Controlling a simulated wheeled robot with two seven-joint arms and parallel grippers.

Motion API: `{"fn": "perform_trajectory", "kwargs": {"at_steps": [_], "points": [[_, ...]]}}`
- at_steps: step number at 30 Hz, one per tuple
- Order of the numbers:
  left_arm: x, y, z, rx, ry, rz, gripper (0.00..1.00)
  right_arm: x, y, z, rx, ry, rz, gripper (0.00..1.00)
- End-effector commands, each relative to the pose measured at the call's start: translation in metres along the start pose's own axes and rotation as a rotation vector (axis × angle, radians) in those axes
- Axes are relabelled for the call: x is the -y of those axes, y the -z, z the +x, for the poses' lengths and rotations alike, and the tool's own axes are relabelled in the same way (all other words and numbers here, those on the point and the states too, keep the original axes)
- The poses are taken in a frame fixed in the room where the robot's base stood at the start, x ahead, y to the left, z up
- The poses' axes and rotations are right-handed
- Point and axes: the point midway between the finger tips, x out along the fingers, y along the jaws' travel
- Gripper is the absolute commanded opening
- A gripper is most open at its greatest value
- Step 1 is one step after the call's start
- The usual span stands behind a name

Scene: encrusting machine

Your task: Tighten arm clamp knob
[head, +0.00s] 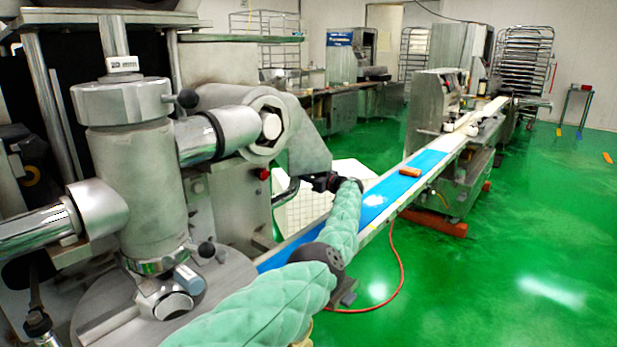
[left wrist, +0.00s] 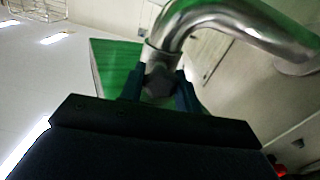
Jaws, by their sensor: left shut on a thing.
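My left arm, in a pale green quilted sleeve, reaches up from the bottom of the head view to the machine's side arm. My left gripper (head: 326,182) is small and dark there, at the end of a bent chrome bar (head: 286,191). In the left wrist view, the two fingers of my left gripper (left wrist: 160,86) are shut on a dark faceted knob (left wrist: 159,80) at the end of the bent chrome bar (left wrist: 190,18). In the head view the gripper hides that knob. My right gripper is not in view.
The encrusting machine's steel column (head: 135,185) stands at left, with other dark ball knobs (head: 187,98) on it. A red hose (head: 398,265) lies on the open green floor at right.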

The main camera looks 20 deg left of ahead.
Motion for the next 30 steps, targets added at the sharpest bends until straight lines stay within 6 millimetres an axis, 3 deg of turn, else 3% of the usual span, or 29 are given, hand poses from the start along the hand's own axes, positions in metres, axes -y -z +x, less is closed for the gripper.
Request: {"fn": "perform_trajectory", "kwargs": {"at_steps": [2,3,6,17,30], "points": [[0.0,-0.001,-0.001,0.001,-0.001,0.0,0.1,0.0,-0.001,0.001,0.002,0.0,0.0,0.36],[0.0,-0.001,-0.001,0.001,-0.001,0.0,0.41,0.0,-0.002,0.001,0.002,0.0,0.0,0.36],[0.0,-0.001,-0.001,0.001,-0.001,0.0,0.55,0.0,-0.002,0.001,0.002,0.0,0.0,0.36],[-0.001,0.0,-0.005,0.0,-0.001,0.0,0.55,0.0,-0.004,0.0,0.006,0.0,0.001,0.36],[-0.001,-0.001,-0.061,0.001,-0.002,-0.001,0.55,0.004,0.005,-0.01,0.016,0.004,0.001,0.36]]}}
